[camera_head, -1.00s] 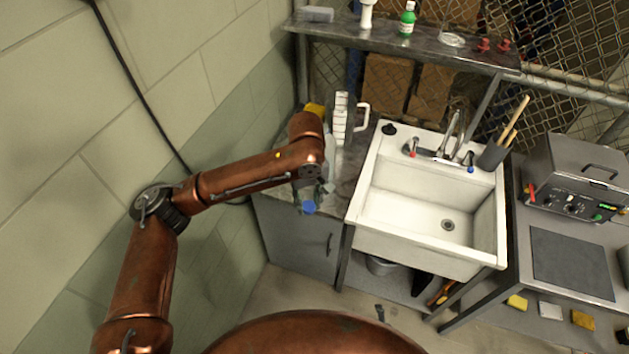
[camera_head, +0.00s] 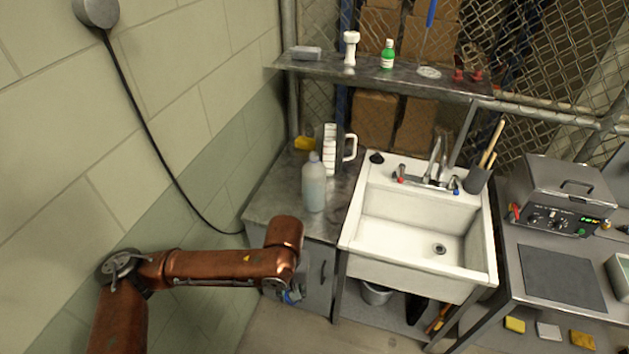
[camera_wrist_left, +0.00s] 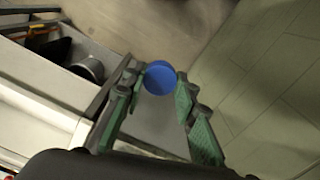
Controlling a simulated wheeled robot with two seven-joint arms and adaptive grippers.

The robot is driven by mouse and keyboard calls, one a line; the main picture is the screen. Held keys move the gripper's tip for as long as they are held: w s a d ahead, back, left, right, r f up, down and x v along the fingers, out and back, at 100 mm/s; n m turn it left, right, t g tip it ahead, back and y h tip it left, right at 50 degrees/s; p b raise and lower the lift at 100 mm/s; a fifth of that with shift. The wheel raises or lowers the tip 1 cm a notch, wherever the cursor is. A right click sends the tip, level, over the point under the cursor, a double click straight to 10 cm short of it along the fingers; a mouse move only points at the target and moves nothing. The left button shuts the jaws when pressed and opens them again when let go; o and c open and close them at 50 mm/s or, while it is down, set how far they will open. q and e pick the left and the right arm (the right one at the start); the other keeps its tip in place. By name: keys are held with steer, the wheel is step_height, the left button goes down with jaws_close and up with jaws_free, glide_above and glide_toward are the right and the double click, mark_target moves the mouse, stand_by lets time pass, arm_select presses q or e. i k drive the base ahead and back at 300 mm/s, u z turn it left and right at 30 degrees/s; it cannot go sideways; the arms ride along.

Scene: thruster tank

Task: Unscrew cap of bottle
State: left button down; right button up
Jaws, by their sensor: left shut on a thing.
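A translucent, pale bottle (camera_head: 314,188) stands upright on the grey counter left of the sink, with no blue cap on its neck. My left gripper (camera_head: 290,291) is in front of the counter, below its front edge and apart from the bottle. It is shut on a round blue cap (camera_wrist_left: 160,77), which sits between the green-lined fingers in the left wrist view. My right gripper is not in view.
A white sink (camera_head: 415,225) stands right of the counter (camera_head: 270,200). A pitcher (camera_head: 345,148) and a yellow item (camera_head: 304,143) are behind the bottle. A shelf (camera_head: 400,76) above holds a green bottle (camera_head: 388,56) and small items. A wall with a cable is at left.

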mark_target(313, 173)
steer(key=z, duration=0.5)
steer(key=i, duration=1.45)
steer(key=u, duration=0.2)
